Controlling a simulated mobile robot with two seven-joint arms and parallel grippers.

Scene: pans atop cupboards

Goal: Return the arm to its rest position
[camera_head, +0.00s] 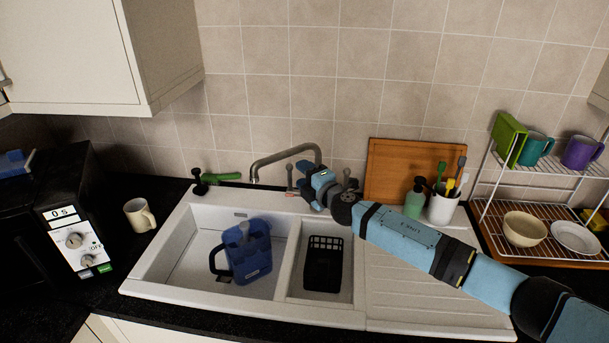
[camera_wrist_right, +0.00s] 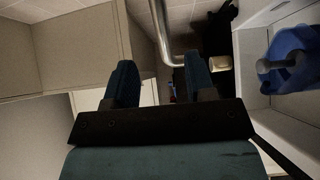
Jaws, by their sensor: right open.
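My right arm comes in from the right in the head view, over the drainboard. Its gripper (camera_head: 306,172) is in the air just in front of the tap, above the back rim of the sink. In the right wrist view the two fingers of the right gripper (camera_wrist_right: 160,85) stand apart with nothing between them. My left gripper is not in view.
The tap (camera_head: 285,158) is close to the right gripper. The white sink (camera_head: 190,235) holds a blue jug (camera_head: 249,252) and a black basket (camera_head: 323,264). A soap bottle (camera_head: 415,198), utensil pot (camera_head: 442,208), cutting board (camera_head: 400,165) and dish rack (camera_head: 520,210) stand right.

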